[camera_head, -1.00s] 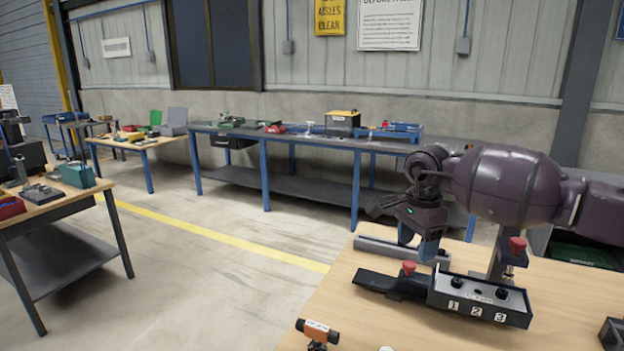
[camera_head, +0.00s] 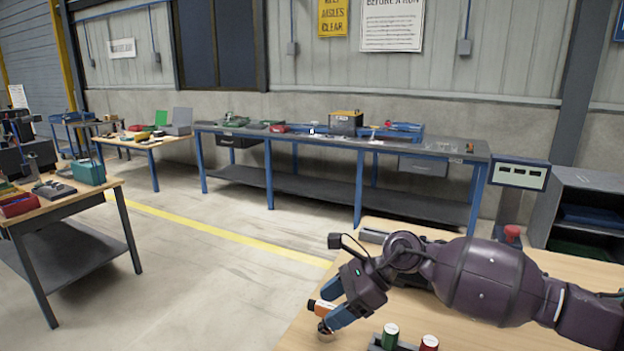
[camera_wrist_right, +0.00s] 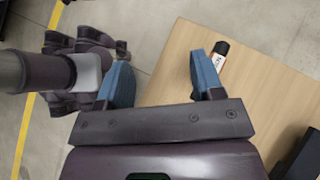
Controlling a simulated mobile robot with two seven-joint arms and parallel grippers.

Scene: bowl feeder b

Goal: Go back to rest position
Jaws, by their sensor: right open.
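My right gripper (camera_head: 328,306) is low over the near left part of the wooden table (camera_head: 560,240), with its two blue fingers apart. It also shows in the right wrist view (camera_wrist_right: 160,62), open, with nothing between the fingers. An orange and black cylinder with a white label (camera_wrist_right: 220,50) lies beyond the right-hand finger there. In the head view this cylinder (camera_head: 316,305) is partly hidden behind the fingers. My purple right arm comes in from the right, low across the table. My left gripper is not visible in the head view.
A red knob (camera_head: 512,233) stands behind the arm. A long workbench (camera_head: 300,135) runs along the wall.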

